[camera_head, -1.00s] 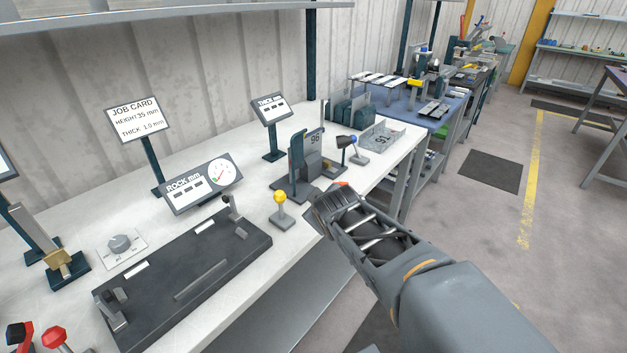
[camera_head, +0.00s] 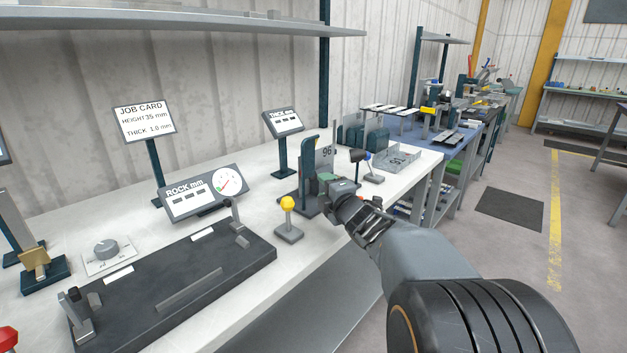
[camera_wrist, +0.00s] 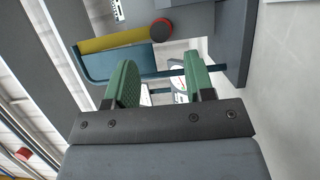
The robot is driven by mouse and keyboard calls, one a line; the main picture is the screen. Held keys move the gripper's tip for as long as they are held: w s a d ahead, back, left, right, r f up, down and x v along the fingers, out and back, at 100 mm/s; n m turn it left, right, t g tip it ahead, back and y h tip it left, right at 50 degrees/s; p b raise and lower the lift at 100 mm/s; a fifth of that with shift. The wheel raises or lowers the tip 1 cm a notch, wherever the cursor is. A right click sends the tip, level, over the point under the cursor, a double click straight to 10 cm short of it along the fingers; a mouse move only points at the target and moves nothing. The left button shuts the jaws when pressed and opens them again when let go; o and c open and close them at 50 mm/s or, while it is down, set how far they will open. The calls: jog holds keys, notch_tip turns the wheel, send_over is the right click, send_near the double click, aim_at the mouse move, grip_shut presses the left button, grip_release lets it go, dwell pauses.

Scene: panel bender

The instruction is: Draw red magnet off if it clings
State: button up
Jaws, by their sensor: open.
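A dark round piece with a red end (camera_wrist: 160,29), which may be the red magnet, shows in the wrist view beyond my fingers, beside a blue part with a yellow edge (camera_wrist: 115,40). I cannot tell whether it touches that part. My gripper (camera_wrist: 160,85) is open, its two green fingers apart with nothing clearly held between them. In the head view my gripper (camera_head: 335,184) is at the dark upright gauge stand (camera_head: 308,165) with the "96" plate (camera_head: 327,152) behind it. My gripper and arm hide part of the stand's base.
A yellow-knobbed post (camera_head: 287,203) stands left of my gripper. A black-headed post (camera_head: 357,158) and a grey tray (camera_head: 400,157) are to the right. The dark fixture plate (camera_head: 170,280) fills the bench front. A red knob (camera_head: 8,338) shows at lower left.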

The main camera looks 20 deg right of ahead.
aim_at(313, 176)
jog(key=w, duration=0.7)
jog(key=shift+w+a, duration=0.15)
grip_shut()
dwell(0.3)
